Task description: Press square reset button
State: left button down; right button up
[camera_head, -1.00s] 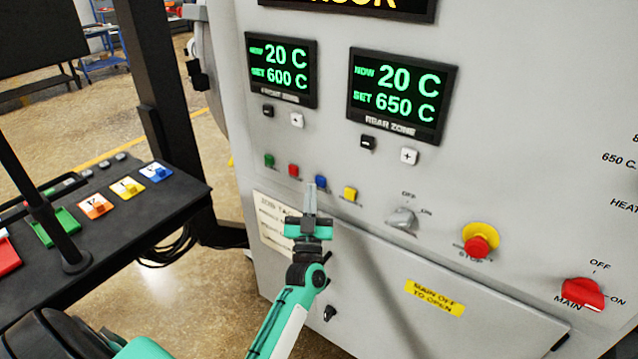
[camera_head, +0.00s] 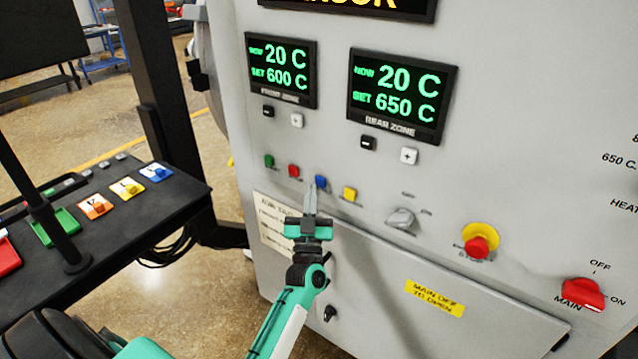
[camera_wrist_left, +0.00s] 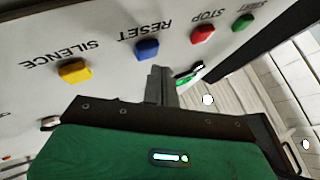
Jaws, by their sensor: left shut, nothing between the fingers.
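The square blue reset button (camera_head: 321,182) sits on the grey furnace panel in a row of small coloured buttons. In the left wrist view the blue button (camera_wrist_left: 147,50) has the upside-down word RESET beside it. My left gripper (camera_head: 310,190) is shut and empty, pointing up toward the panel. Its tips are just below and slightly left of the blue button in the head view. In the left wrist view the shut fingers (camera_wrist_left: 160,72) end close beside the button. They do not appear to cover it. Whether they touch the panel I cannot tell. My right gripper is not in view.
Red (camera_head: 293,170), green (camera_head: 269,160) and yellow (camera_head: 349,194) buttons flank the blue one. A grey rotary switch (camera_head: 401,218), a red stop knob (camera_head: 477,246) and a red main switch (camera_head: 583,293) lie to the right. A black console (camera_head: 150,205) stands left.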

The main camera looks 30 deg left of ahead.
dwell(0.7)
pick_arm(q)
jog(key=shift+w, duration=0.15)
jog(key=shift+w, duration=0.3)
jog(key=shift+w, duration=0.45)
dwell(0.5)
jog(key=shift+s, duration=0.2)
jog(key=shift+s+p, duration=0.3)
jog(key=shift+s, duration=0.4)
